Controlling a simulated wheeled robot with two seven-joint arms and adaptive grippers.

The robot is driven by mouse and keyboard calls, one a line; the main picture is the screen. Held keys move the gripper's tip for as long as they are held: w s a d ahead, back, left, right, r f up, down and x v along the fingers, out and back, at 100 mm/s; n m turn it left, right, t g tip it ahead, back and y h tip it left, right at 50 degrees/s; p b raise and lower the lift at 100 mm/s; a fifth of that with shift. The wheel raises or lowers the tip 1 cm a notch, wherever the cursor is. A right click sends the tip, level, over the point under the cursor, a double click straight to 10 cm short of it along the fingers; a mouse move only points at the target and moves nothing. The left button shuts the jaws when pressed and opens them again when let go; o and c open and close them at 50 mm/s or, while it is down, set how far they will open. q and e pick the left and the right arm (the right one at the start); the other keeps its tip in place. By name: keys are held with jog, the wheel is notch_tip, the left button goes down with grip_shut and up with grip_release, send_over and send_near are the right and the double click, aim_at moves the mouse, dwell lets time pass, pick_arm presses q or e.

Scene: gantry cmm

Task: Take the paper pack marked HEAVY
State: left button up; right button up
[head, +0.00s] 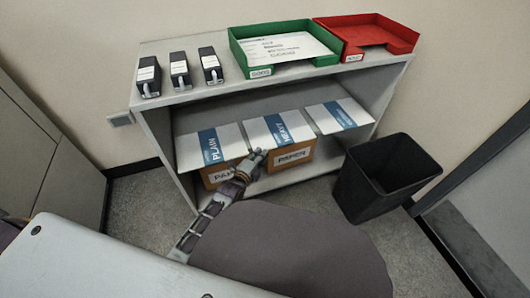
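Three white paper packs with blue bands lie in a row on the middle shelf. The left pack (229,137) reads PLAIN. The middle pack (260,129) has a blurred word that looks like HEAVY. The right pack's (325,116) band is too small to read. My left gripper (255,160) is at the front edge of the packs, by the gap between the left and middle ones, and hides part of that edge. Whether its fingers are open, or touch a pack, I cannot tell. My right gripper is not in view.
Brown boxes marked PAPER (292,157) sit beneath the packs. A black bin (385,175) stands at the right.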

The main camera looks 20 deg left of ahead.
pick_arm(q)
jog(key=shift+b+x, duration=0.55)
jog(key=shift+x, duration=1.6)
jog(key=shift+c, duration=0.4)
grip_shut()
jog(key=shift+s, duration=0.1)
